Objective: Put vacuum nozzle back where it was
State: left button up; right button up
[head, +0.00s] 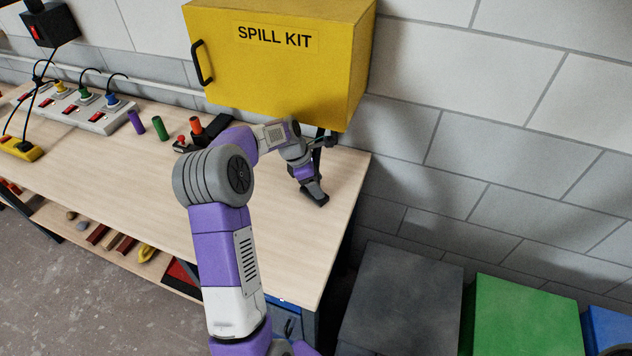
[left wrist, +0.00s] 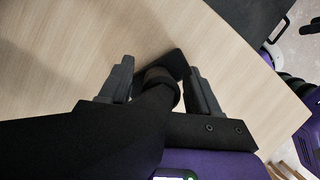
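The vacuum nozzle (left wrist: 162,76) is black, with a flat head and a round collar. In the left wrist view it lies between the two grey fingers of my left gripper (left wrist: 163,84), its dark body running back over the palm. The fingers stand apart by about its width and appear shut on it, though the contact is partly hidden. In the head view my left gripper (head: 315,194) points down, low over the right end of the workbench (head: 240,240). The nozzle is hard to tell from the dark gripper there. My right gripper is not in view.
A yellow spill kit cabinet (head: 278,65) hangs on the wall close above my left arm. A power strip (head: 85,108), a purple cylinder (head: 136,122) and a green cylinder (head: 160,128) stand at the left. The bench's front right is bare. Grey (head: 405,300) and green (head: 525,315) bins stand right.

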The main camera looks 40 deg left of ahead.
pick_arm(q)
jog(key=shift+r, duration=0.2)
jog(key=shift+s+a+r+p, duration=0.3)
jog(key=shift+s+a+r, duration=0.25)
jog(key=shift+a+r, duration=0.05)
jog(key=s+a, duration=0.7)
jog(key=a, duration=0.1)
jog(key=shift+s+p, duration=0.2)
jog(key=shift+p, duration=0.15)
jog(key=shift+f, duration=0.1)
jog(key=shift+d, duration=0.1)
